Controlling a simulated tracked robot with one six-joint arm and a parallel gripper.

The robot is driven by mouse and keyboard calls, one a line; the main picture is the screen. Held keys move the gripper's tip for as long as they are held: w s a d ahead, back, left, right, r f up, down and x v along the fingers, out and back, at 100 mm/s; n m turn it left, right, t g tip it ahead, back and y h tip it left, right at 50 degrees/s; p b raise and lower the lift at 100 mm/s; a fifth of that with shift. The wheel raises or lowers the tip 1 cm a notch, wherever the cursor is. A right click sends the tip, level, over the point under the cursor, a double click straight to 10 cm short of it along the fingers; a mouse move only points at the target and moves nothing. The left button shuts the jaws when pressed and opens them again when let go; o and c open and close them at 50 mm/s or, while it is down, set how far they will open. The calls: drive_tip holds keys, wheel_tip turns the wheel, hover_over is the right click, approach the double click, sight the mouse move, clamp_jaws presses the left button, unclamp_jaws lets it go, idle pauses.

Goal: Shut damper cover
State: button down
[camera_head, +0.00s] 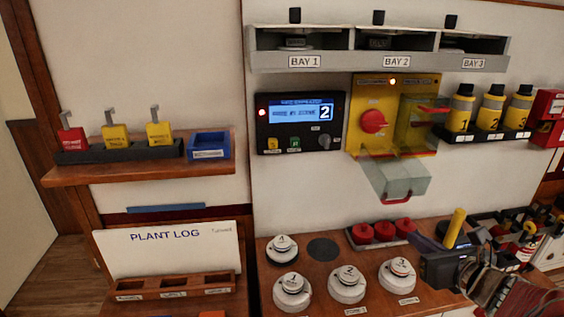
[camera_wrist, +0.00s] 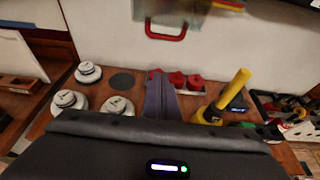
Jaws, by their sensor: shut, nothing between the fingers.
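A yellow panel (camera_head: 368,92) on the wall carries a red round knob (camera_head: 373,121). A clear cover with a red handle (camera_head: 397,180) hangs open below the panel, sticking outward. A second, yellowish see-through cover with a red handle (camera_head: 417,112) is at the panel's right side. The labels are too small to tell which is the damper cover. In the wrist view, the hanging cover's red handle (camera_wrist: 167,35) shows at the top, beyond the fingertips. My gripper (camera_head: 421,241) is shut and empty, low over the bench and below the hanging cover; its fingers also show in the wrist view (camera_wrist: 161,82).
A yellow upright handle (camera_head: 454,228) stands close right of my gripper. Several red caps (camera_head: 383,231) sit in a row behind it, and white round detectors (camera_head: 347,284) stand to its left. A black display panel (camera_head: 300,122) is left of the yellow panel.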

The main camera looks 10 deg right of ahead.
drive_tip(key=w, duration=0.9)
drive_tip(key=shift+w+d+r, duration=0.25)
drive_tip(key=shift+d, duration=0.05)
idle(0.7)
